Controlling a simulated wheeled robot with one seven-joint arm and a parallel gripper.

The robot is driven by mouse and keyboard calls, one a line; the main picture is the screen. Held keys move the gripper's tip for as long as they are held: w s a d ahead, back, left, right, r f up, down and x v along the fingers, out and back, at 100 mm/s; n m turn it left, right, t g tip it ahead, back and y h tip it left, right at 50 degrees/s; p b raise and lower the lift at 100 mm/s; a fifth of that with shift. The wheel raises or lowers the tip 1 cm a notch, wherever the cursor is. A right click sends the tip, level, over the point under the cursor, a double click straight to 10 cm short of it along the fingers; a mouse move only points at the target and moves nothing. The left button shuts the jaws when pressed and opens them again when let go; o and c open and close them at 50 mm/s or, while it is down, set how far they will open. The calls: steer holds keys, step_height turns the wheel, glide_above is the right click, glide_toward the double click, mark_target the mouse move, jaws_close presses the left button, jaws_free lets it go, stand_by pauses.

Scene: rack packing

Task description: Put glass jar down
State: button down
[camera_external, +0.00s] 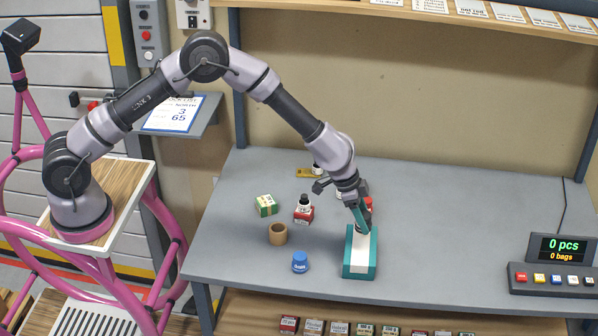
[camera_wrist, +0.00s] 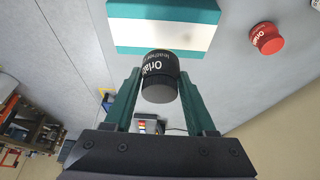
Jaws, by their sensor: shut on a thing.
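My gripper (camera_external: 360,214) is shut on a small dark jar with white lettering, seen between the two teal fingers in the wrist view (camera_wrist: 160,70). The jar's grey end faces the wrist camera. In the external view the jar is mostly hidden by the fingers. It is by the far end of a teal and white box (camera_external: 360,254), which also shows at the top of the wrist view (camera_wrist: 160,32). I cannot tell whether the jar touches the box or the table.
On the grey table (camera_external: 225,262) are a blue jar (camera_external: 300,262), a cardboard ring (camera_external: 278,233), a black-capped red-labelled bottle (camera_external: 304,211) and a green-yellow box (camera_external: 266,205). A red-lidded jar (camera_wrist: 267,39) is near my gripper. A counter console (camera_external: 553,279) stands right; table between is clear.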

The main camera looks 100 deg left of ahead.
mark_target(361, 244)
steer(key=shift+f, duration=2.85)
steer(key=shift+f, duration=0.15)
steer(key=shift+c, duration=1.1)
jaws_free()
steer(key=s+d+r+m, duration=0.1)
steer(key=s+d+r, duration=0.15)
steer(key=r, duration=0.55)
steer(key=s+d+r+y, duration=0.1)
steer(key=s+r, duration=0.3)
steer(key=r, duration=0.4)
steer(key=s+d+r+m, duration=0.15)
steer(key=s+r, duration=0.25)
steer(key=r, duration=0.5)
steer(key=s+d+r+t+y, duration=0.1)
steer(key=s+d+r, duration=0.2)
steer(key=s+r, duration=0.35)
steer(key=s+d+r, duration=0.3)
steer(key=s+r, duration=0.3)
steer(key=r, duration=0.1)
steer(key=s+d+r+m+t, duration=0.1)
steer(key=s+d+r, duration=0.1)
steer(key=s, duration=1)
steer(key=s+d+r, duration=0.1)
steer(key=s+r, duration=0.1)
steer(key=s, duration=1)
steer(key=shift+d+r+m+t, duration=0.2)
steer(key=shift+d+m+t, duration=0.15)
steer(key=shift+d+t, duration=0.05)
